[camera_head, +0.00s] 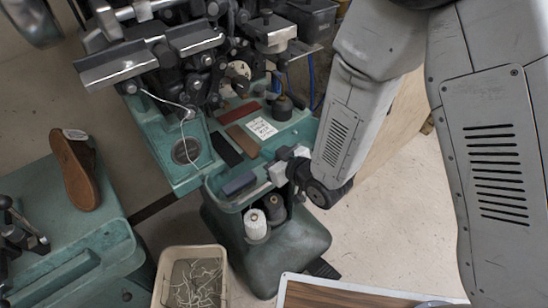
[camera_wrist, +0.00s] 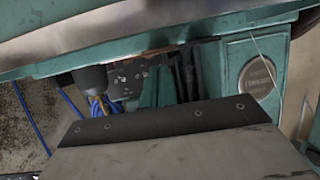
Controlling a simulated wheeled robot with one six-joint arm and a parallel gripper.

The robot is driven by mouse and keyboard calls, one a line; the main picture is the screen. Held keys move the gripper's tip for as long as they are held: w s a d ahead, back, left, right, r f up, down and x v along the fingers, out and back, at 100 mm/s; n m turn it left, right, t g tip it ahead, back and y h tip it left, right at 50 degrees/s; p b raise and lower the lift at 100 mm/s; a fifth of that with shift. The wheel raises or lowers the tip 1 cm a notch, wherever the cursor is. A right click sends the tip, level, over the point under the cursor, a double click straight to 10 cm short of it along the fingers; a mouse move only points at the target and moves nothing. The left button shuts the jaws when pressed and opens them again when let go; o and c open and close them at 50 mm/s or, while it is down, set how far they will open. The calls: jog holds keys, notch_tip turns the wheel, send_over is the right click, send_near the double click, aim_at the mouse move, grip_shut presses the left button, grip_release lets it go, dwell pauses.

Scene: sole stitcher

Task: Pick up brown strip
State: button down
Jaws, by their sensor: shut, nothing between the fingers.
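A brown strip (camera_head: 243,140) lies flat on the teal machine bed in the head view, between a reddish strip (camera_head: 240,112) and a black strip (camera_head: 226,149). A white printed label (camera_head: 262,128) lies beside it. My gripper (camera_head: 277,173) is at the near side of the bed, below and right of the brown strip and apart from it. In the wrist view my gripper (camera_wrist: 155,121) shows as a grey plate with a dark edge; it is shut and empty. A thin brownish edge shows beyond it there, but I cannot tell whether it is the strip.
Machine heads and levers (camera_head: 190,60) stand behind the bed. A dark block (camera_head: 239,183) is at its near end, with thread spools (camera_head: 256,224) below. A bin (camera_head: 168,285) holds thread scraps.

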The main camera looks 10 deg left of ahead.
aim_at(252, 147)
jog(key=w+a, duration=0.4)
jog(key=a, duration=0.1)
jog(key=shift+w+a, duration=0.1)
jog(key=shift+a, duration=0.1)
jog(key=shift+w+a+f, duration=0.15)
jog(key=shift+a+f, duration=0.05)
jog(key=shift+a, duration=0.05)
jog(key=shift+d+f, duration=0.1)
jog(key=shift+f, duration=0.45)
jog(key=shift+f, duration=0.15)
